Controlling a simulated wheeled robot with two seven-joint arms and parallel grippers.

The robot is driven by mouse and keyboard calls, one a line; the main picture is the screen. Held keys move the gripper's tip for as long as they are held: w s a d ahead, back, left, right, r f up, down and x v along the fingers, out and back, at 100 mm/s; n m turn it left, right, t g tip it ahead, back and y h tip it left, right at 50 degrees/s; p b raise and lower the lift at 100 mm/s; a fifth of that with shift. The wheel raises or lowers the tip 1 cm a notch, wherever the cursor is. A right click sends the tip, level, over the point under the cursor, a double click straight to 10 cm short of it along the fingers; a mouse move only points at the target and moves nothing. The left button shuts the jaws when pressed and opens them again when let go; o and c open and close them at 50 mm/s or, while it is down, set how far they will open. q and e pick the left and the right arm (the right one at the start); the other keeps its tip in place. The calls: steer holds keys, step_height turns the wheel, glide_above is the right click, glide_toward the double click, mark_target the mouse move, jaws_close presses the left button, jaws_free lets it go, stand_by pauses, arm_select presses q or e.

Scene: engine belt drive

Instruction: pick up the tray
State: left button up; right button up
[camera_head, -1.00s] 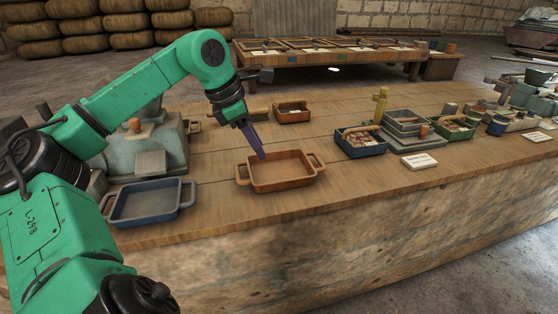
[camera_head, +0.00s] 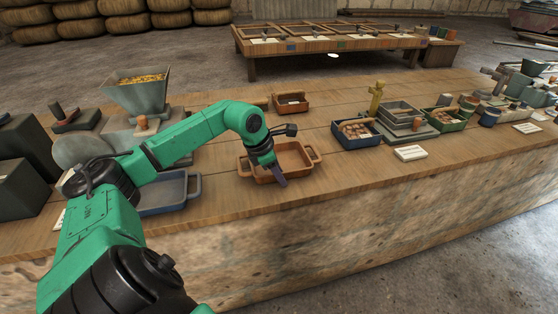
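An orange-brown tray (camera_head: 303,170) with a handle at each end sits on the wooden workbench. My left gripper (camera_head: 280,178) points down at the tray's near wall, with its dark purple fingers overlapping the near rim. The fingers show nearly edge-on, so I cannot tell whether they are apart or closed, or whether they touch the rim. The gripper and wrist hide part of the tray's left and near side. A blue-grey tray (camera_head: 170,195) sits to the left, partly behind my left arm. My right gripper is out of view.
A small brown box (camera_head: 290,104) stands behind the tray. To the right are a blue bin (camera_head: 358,136), a grey stacked box (camera_head: 403,117) and a white label card (camera_head: 410,153). A grey hopper (camera_head: 141,95) stands at the left.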

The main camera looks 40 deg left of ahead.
arm_select(q)
jaws_close()
steer(key=shift+r, duration=0.1)
stand_by(1.2)
